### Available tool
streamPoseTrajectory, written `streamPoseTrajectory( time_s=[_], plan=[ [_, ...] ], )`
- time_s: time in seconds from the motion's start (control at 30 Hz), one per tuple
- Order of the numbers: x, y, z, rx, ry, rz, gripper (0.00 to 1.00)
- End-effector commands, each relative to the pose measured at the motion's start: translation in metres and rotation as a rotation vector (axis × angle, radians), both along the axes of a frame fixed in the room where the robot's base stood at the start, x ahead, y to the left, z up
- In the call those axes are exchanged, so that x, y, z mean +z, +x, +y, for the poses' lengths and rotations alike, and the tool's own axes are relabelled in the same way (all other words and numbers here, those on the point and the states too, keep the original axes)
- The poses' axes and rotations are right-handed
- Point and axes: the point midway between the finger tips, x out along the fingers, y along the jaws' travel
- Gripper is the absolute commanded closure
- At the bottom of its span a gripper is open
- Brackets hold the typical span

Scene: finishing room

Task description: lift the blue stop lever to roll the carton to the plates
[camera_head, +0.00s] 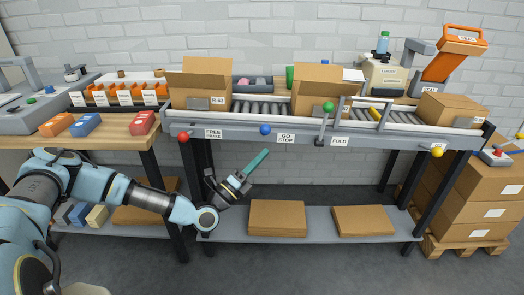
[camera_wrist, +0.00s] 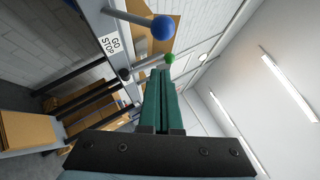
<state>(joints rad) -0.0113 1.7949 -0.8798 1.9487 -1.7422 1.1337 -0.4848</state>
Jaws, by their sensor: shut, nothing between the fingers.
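The blue stop lever ends in a round blue knob (camera_head: 265,129) on the conveyor's front rail, left of the GO/STOP label (camera_head: 286,137). In the wrist view the knob (camera_wrist: 163,27) sits on a grey rod above my fingertips. My gripper (camera_head: 266,151) is shut and empty, its teal fingers pointing up just below the knob; the fingers also show in the wrist view (camera_wrist: 161,73). They appear apart from the knob. An open carton marked R-03 (camera_head: 218,101) stands on the left of the rollers. Another open carton (camera_head: 314,101) stands at mid-conveyor. I cannot make out the plates.
Other knobs line the rail: red (camera_head: 184,137) at left, green (camera_head: 328,106) standing higher, yellow (camera_head: 437,152) at right. A closed carton (camera_head: 450,108) sits at the conveyor's right end. Flat cardboard (camera_head: 277,218) lies on the lower shelf (camera_head: 318,222). Space before the rail is free.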

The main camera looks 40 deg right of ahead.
Motion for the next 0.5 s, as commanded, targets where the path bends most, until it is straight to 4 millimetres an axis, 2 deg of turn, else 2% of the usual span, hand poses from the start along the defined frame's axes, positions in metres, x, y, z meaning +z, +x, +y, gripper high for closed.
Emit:
streamPoseTrajectory(
  time_s=[0.03, 0.3, 0.5],
  plan=[
    [-0.007, 0.001, 0.011, 0.004, 0.001, 0.001, 1.0],
    [-0.029, -0.003, 0.058, 0.003, 0.002, 0.0, 1.0],
    [-0.039, -0.005, 0.081, 0.001, 0.002, 0.0, 1.0]
  ],
)
